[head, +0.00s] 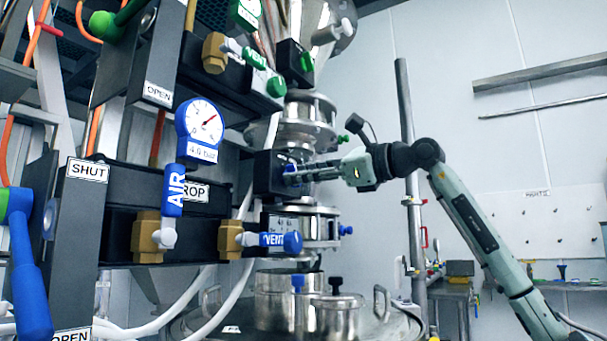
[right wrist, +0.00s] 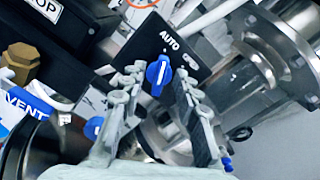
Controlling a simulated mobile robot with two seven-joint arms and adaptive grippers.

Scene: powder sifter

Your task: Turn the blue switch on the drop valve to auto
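The blue switch (right wrist: 158,74) sits on the face of a black box (right wrist: 185,50) marked AUTO in the right wrist view. Its ridge points roughly up in that picture, slightly towards the lettering; I cannot tell its exact setting. In the head view the box (head: 265,173) is beside the steel column, and the switch is mostly hidden by my fingers. My right gripper (head: 297,172) reaches the box from the right. In the right wrist view its fingers (right wrist: 154,90) are apart, one on each side of the switch, with gaps visible. My left gripper is out of view.
A blue VENT handle (head: 272,240) and blue AIR handle (head: 174,190) are left of and below the box. A pressure gauge (head: 199,127) stands above them. Steel flanges (head: 312,112) are close by. Steel pots (head: 340,312) stand below. The right side is mostly free.

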